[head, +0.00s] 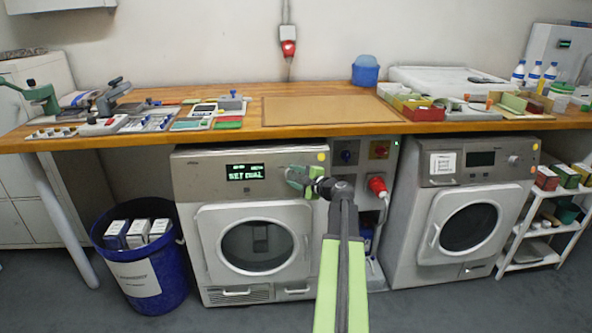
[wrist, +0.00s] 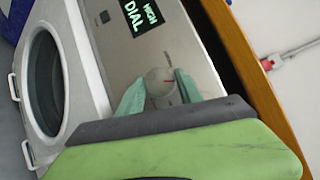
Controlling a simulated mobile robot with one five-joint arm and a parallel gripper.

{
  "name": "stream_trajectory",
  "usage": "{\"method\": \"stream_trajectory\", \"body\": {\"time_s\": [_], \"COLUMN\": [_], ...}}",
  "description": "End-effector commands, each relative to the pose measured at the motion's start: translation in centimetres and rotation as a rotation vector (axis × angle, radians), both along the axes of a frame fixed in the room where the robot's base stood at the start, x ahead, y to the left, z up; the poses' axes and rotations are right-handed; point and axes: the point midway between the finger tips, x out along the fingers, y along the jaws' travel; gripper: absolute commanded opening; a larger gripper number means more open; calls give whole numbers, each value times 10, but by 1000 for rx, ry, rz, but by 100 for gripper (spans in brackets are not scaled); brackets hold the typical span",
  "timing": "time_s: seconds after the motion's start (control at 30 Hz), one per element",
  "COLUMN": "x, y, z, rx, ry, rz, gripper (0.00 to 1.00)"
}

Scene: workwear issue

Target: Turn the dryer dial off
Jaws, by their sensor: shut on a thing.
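The dryer (head: 190,180) on the left under the worktop has a grey front panel with a lit green display (head: 245,172). In the wrist view its round silver dial (wrist: 159,80) sits on the panel and carries a small reddish mark. My gripper (head: 298,178) reaches the right part of this panel. In the wrist view my gripper (wrist: 160,88) has its two pale green fingers on either side of the dial, shut on it. The display in the wrist view (wrist: 140,14) reads "DIAL" and "HIGH". In the head view my gripper hides the dial.
A second machine (head: 425,220) stands to the right. Between them is a panel with switches (head: 346,152) and a red plug (head: 377,185). The wooden worktop (head: 300,132) overhangs the dryer. A blue bin (head: 170,285) with boxes stands at left.

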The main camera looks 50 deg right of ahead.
Motion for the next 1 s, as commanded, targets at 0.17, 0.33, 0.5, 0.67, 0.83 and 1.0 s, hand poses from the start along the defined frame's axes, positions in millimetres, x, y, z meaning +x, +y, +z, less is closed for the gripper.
{"method": "stream_trajectory", "body": {"time_s": [0.17,0.33,0.5,0.67,0.83,1.0], "x": [1,1,2,2,2,2], "y": [2,3,4,4,5,5], "z": [7,6,4,2,1,1], "rx": [-100,-183,-241,-273,-288,-290], "ry": [88,157,207,235,247,249], "rz": [50,85,111,125,132,133], "gripper": [2,2,2,2,2,2]}}
